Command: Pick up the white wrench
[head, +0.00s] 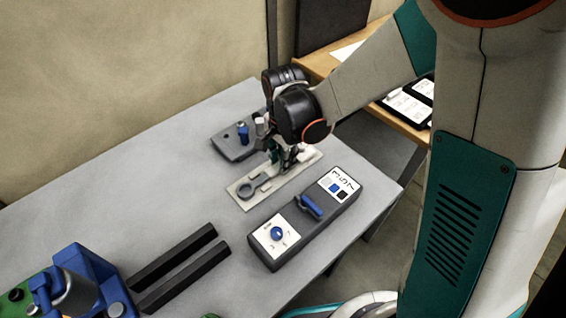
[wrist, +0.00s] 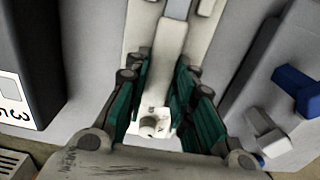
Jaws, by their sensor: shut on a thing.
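The white wrench (wrist: 167,45) is the pale bar between my gripper's fingers in the wrist view. In the head view, a ring-shaped end (head: 239,193) shows on the long pale holder plate (head: 285,183) on the grey table. My gripper (head: 288,158) points down over the far half of this plate. Its green-padded fingers (wrist: 160,65) are on both sides of the bar, shut on it. In the head view the fingers and wrist hide the far part of the wrench. I cannot tell whether it is clear of the plate.
A dark box with a blue handle and a blue knob (head: 310,206) stands in front of the plate. A grey block with a blue peg (head: 235,143) is behind it. Two black rails (head: 180,262) and a blue fixture (head: 85,275) are at front left. The left tabletop (head: 120,190) is clear.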

